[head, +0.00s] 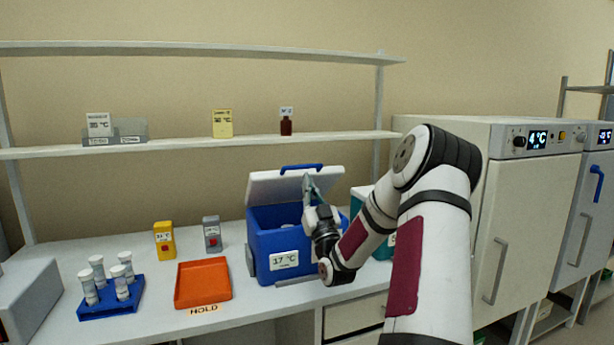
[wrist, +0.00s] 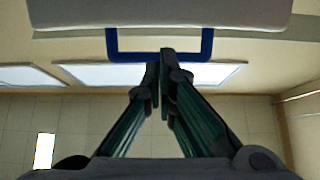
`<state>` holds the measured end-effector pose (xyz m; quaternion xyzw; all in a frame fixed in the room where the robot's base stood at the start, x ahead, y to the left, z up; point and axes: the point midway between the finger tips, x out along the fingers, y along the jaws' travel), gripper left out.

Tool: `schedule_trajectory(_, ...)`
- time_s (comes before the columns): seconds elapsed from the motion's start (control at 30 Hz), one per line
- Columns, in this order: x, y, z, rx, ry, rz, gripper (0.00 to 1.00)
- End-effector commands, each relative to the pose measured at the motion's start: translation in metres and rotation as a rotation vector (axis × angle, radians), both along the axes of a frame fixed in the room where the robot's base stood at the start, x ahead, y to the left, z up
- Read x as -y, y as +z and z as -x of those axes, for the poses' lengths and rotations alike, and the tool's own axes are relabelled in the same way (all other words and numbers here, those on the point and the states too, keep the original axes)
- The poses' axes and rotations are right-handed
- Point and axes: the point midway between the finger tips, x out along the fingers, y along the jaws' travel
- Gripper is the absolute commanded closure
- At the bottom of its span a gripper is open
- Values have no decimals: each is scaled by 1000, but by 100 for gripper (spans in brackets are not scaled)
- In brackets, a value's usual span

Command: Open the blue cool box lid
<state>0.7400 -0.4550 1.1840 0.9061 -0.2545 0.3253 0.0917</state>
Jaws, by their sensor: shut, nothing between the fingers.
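The blue cool box (head: 262,243) stands on the bench and bears a "17 °C" label on its front. Its white lid (head: 268,188) is raised and tilted back, with the box's inside partly showing below it. A blue handle (head: 301,168) sits at the lid's upper edge. My gripper (head: 308,180) is in front of the lid, just below the handle. In the wrist view the lid (wrist: 160,14) spans the top and the handle (wrist: 207,44) hangs from it. My gripper (wrist: 160,60) is shut there, its tips at the handle's bar; I cannot tell whether they touch it.
An orange tray (head: 203,304) marked HOLD, a blue rack (head: 110,305) with several capped tubes, and yellow (head: 164,240) and grey (head: 212,234) devices stand left of the box. A teal box (head: 382,245) is close on the right. A shelf (head: 190,146) runs above and behind.

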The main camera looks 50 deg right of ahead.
Motion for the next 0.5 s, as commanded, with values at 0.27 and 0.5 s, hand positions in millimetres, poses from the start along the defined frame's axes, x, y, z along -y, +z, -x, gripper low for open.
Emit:
schedule_trajectory(0.27, 11, 16, -16, 1, -2, -1, 100)
schedule_trajectory(0.5, 11, 17, -18, -1, -1, -1, 100)
